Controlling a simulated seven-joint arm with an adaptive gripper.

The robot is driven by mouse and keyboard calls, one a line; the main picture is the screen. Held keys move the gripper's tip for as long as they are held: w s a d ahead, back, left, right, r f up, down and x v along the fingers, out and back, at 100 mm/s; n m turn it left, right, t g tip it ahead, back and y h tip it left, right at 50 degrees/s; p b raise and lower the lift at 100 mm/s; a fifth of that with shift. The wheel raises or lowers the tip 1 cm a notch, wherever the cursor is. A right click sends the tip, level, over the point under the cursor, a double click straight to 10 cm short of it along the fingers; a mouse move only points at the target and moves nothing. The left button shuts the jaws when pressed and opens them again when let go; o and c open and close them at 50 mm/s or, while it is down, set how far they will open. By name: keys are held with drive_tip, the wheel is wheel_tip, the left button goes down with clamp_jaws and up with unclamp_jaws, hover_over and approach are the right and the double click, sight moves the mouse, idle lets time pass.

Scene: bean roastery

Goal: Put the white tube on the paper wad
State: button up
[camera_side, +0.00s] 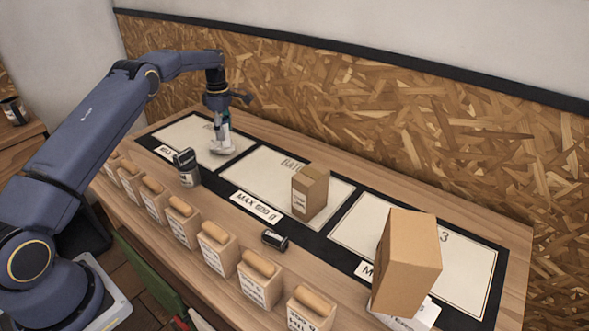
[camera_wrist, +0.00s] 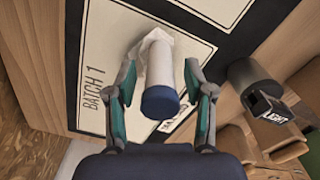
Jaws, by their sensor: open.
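The white tube (camera_wrist: 161,72) with a dark blue cap stands between the fingers of my gripper (camera_wrist: 160,80) in the wrist view. My gripper is open, with one finger on each side of the tube. The crumpled white paper wad (camera_wrist: 147,48) shows at the tube's far end, partly hidden by it. In the side view the wad (camera_side: 222,148) lies on the Batch 1 panel, below my gripper (camera_side: 220,122). The tube looks upright on the wad, but the fingers partly cover it there.
A dark canister (camera_side: 186,167) stands just in front of the Batch 1 panel. A small cardboard box (camera_side: 311,191) stands on the middle panel and a larger box (camera_side: 408,262) at right. A small black cylinder (camera_side: 275,240) and several wooden bins (camera_side: 217,247) line the front.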

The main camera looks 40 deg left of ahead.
drive_tip(key=shift+r, duration=0.1)
wheel_tip(320, 180, up, 7)
drive_tip(key=shift+r, duration=0.15)
drive_tip(key=s+d+r+m+t, duration=0.2)
drive_tip(key=s+d+r+m, duration=0.45)
drive_tip(key=r, duration=0.35)
drive_tip(key=s+d+r+m+t, duration=0.1)
drive_tip(key=s+d+r+m, duration=0.4)
drive_tip(key=s+d+r, duration=0.3)
drive_tip(key=s+d+f+m+t, duration=0.1)
drive_tip(key=s+d+m, duration=0.3)
drive_tip(key=s, duration=0.6)
drive_tip(key=s+d+f+m+t, duration=0.1)
drive_tip(key=s+d+f+m, duration=0.3)
drive_tip(key=s+m, duration=0.4)
drive_tip(key=s, duration=0.3)
drive_tip(key=shift+d+t, duration=0.3)
drive_tip(key=shift+d, duration=0.05)
drive_tip(key=shift+w, duration=0.1)
